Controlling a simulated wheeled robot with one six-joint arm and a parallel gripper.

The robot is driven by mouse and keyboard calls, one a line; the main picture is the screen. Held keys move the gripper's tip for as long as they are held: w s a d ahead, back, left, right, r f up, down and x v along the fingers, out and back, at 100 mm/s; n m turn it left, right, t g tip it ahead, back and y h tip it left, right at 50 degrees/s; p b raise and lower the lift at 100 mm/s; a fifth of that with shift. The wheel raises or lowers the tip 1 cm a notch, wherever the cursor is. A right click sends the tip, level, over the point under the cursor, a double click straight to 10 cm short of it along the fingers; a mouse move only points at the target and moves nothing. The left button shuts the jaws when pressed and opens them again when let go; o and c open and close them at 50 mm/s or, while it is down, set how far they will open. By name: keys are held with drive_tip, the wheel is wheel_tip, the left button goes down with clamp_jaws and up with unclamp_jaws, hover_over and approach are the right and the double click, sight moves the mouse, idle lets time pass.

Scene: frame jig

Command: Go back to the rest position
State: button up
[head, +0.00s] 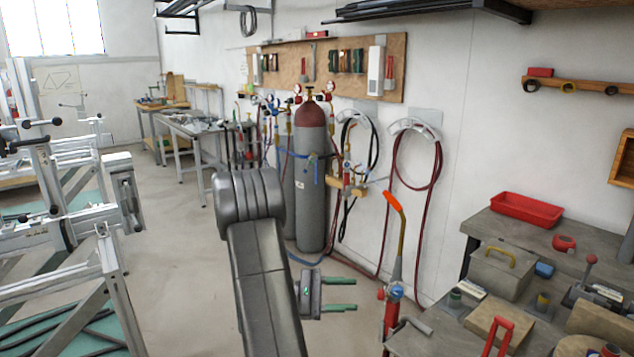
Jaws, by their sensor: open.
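My gripper (355,294) shows low in the middle of the head view, beyond my grey arm. Its two green fingers point right and stand apart, with a gap between them. Nothing is seen between the fingers. Part of the wrist is hidden behind my arm. The frame jig (110,262), a silvery metal frame with clamps, stands at the left, well apart from my gripper.
A workbench (445,250) at the right holds a red tray (527,209), a grey toolbox and tools. Gas cylinders (310,180) and hoses stand behind. Open floor (180,260) lies between jig and arm.

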drive_tip(key=d, duration=0.7)
drive_tip(key=a+n+p, duration=0.4)
drive_tip(key=a+n, duration=0.2)
drive_tip(key=a, duration=0.8)
drive_tip(key=shift+a+t+p, duration=0.3)
drive_tip(key=shift+p, duration=0.1)
drive_tip(key=shift+w, duration=0.1)
